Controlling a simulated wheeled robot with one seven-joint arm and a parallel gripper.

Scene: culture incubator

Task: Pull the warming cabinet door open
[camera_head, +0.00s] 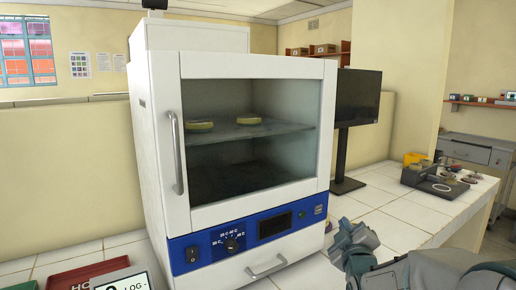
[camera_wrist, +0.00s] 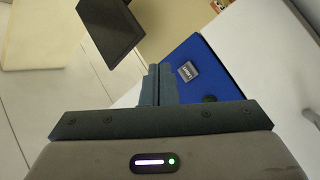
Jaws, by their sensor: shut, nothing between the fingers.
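The white warming cabinet (camera_head: 158,215) stands on the tiled bench in the head view. Its glass-fronted door (camera_head: 255,200) looks closed, with a vertical grey handle (camera_head: 176,152) on its left side. Two yellowish dishes lie on the shelf behind the glass. My gripper (camera_head: 345,235) is at the lower right of the cabinet, apart from the door handle. In the wrist view my gripper (camera_wrist: 160,82) has its fingers together and empty, with the cabinet's blue panel (camera_wrist: 208,65) beyond them. The door handle is not in the wrist view.
A blue control panel (camera_head: 205,248) and a lower horizontal handle (camera_head: 266,267) sit below the door. A black monitor (camera_head: 357,98) stands right of the cabinet. A red tray (camera_head: 88,273) and a sign (camera_head: 130,282) lie at the front left. Bench tiles (camera_head: 400,215) on the right are partly clear.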

